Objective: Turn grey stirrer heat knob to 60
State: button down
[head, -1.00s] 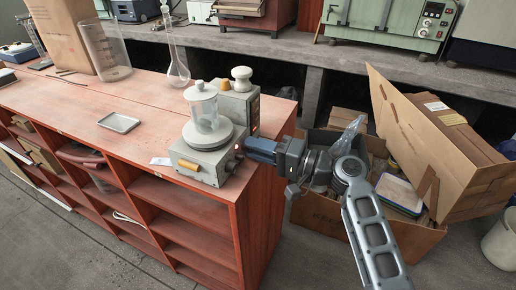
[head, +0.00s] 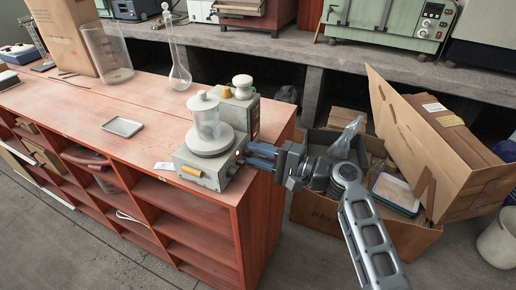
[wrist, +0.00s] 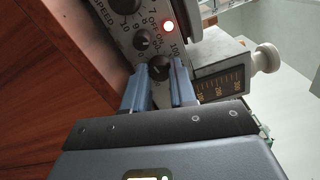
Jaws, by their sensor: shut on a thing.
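The grey stirrer (head: 190,163) stands near the right end of the red wooden bench, with a clear beaker (head: 206,118) on its round plate. My gripper (head: 247,157) reaches its panel from the right. In the wrist view, my gripper (wrist: 160,80) is shut on a dark round knob, the heat knob (wrist: 160,66), with one blue finger on each side. A "100" mark shows beside this knob; its pointer setting cannot be read. A smaller dark knob (wrist: 142,40) sits beside it. The speed knob (wrist: 126,4) is at the top edge, partly cut off.
A second grey device (head: 241,108) with a white knob stands right behind the stirrer; its scale (wrist: 218,84) lies close to my right finger. A flask (head: 180,72) and metal tray (head: 122,126) stand left. Cardboard boxes (head: 435,150) fill the floor at right.

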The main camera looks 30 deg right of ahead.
jog(key=m+p, duration=0.3)
jog(key=m, duration=0.1)
jog(key=shift+m, duration=0.4)
jog(key=shift+f, duration=0.1)
jog(key=c, duration=1.2)
grip_release()
jog(key=shift+b+v, duration=0.6)
jog(key=shift+v, duration=3.35)
